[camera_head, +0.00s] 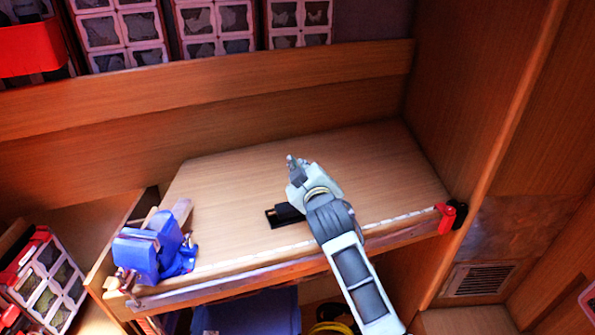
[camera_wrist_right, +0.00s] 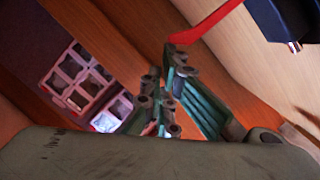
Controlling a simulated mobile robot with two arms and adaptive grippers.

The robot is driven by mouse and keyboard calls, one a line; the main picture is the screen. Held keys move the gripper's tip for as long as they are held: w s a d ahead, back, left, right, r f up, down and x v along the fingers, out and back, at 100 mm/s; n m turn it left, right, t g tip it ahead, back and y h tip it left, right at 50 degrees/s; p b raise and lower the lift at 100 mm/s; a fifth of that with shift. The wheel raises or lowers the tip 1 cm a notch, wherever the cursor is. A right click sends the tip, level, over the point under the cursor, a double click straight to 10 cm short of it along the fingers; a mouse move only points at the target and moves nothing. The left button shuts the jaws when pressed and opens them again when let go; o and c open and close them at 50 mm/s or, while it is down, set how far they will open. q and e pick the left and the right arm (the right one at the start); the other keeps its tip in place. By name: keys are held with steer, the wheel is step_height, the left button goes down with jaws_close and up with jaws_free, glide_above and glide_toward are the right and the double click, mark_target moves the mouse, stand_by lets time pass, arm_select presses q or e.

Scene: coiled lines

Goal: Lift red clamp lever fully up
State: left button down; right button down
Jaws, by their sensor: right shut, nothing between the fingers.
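The red clamp lever (camera_wrist_right: 208,24) shows in the right wrist view as a long red bar at the top. It slopes up and right toward a dark body with bolts (camera_wrist_right: 285,20). In the head view a black fitting (camera_head: 288,213) lies on the bench beside my right arm; no red lever shows there, and the gripper may hide it. My right gripper (camera_head: 292,162) is shut and empty above the bench. In the wrist view its fingertips (camera_wrist_right: 165,92) are close to the lever's lower end; I cannot tell whether they touch. My left gripper is out of view.
The wooden bench (camera_head: 385,165) has free room right of my gripper. A blue vise (camera_head: 150,250) sits at its left front corner. A red and black piece (camera_head: 446,218) is at its right front corner. Wooden walls (camera_head: 475,80) close the back and right.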

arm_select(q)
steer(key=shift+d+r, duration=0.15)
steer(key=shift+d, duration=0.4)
arm_select(e)
steer(key=shift+w+d+f, duration=0.1)
steer(key=shift+w+d, duration=0.25)
steer(key=shift+d, duration=0.05)
